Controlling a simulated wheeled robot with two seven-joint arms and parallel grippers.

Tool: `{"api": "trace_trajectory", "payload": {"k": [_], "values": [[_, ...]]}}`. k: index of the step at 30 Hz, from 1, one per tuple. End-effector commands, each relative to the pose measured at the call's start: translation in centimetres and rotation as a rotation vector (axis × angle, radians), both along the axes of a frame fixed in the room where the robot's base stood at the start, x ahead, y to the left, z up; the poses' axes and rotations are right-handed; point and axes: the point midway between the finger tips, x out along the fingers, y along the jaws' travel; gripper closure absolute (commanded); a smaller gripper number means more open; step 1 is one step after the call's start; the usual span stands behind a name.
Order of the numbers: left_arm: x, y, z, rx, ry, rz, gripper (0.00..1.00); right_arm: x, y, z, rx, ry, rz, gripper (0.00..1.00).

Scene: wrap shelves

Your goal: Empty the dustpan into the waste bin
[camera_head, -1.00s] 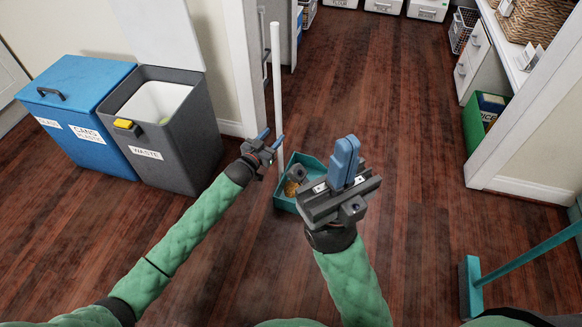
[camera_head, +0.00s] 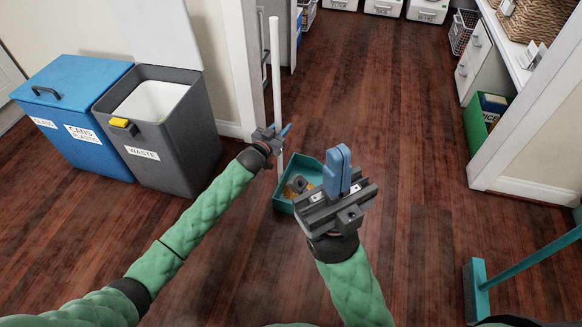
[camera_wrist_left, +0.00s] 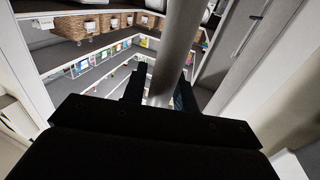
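The teal dustpan (camera_head: 283,203) lies on the floor with a brownish litter (camera_head: 289,192) in it, partly hidden by my right gripper. Its long white handle (camera_head: 276,70) stands upright. My left gripper (camera_head: 279,132) is at the handle's lower part, and in the left wrist view the handle (camera_wrist_left: 181,40) runs between its two fingers (camera_wrist_left: 160,90). Whether they press on it I cannot tell. My right gripper (camera_head: 337,170) is shut and empty, in front of the dustpan in the head view. The grey waste bin (camera_head: 180,150) stands at the left with its lid up.
A blue cans bin (camera_head: 85,100) adjoins the waste bin on its left. A white door frame (camera_head: 243,70) is close behind the handle. A teal broom (camera_head: 478,285) is at the lower right, and a green crate (camera_head: 485,120) beyond the right doorway edge. The middle floor is clear.

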Motion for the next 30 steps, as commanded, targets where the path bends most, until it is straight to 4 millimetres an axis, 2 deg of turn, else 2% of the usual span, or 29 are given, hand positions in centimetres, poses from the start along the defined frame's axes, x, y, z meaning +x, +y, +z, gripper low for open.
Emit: {"api": "trace_trajectory", "payload": {"k": [1, 4, 17, 30], "values": [[0.0, 0.0, 0.0, 0.0, 0.0, 0.0, 0.81, 0.0, 0.0, 0.0, 0.001, 0.0, 0.0, 1.0], [0.0, 0.0, 0.0, 0.0, 0.0, 0.0, 1.0, 0.0, 0.0, 0.0, 0.003, -0.001, 0.0, 1.0], [0.0, 0.0, 0.2, -0.001, -0.001, 0.0, 1.0, 0.0, 0.0, 0.2, 0.004, -0.002, -0.001, 1.0], [0.0, 0.0, 3.9, -0.001, -0.002, 0.0, 1.0, -0.1, -0.3, 2.6, 0.035, -0.024, 0.011, 1.0]]}}
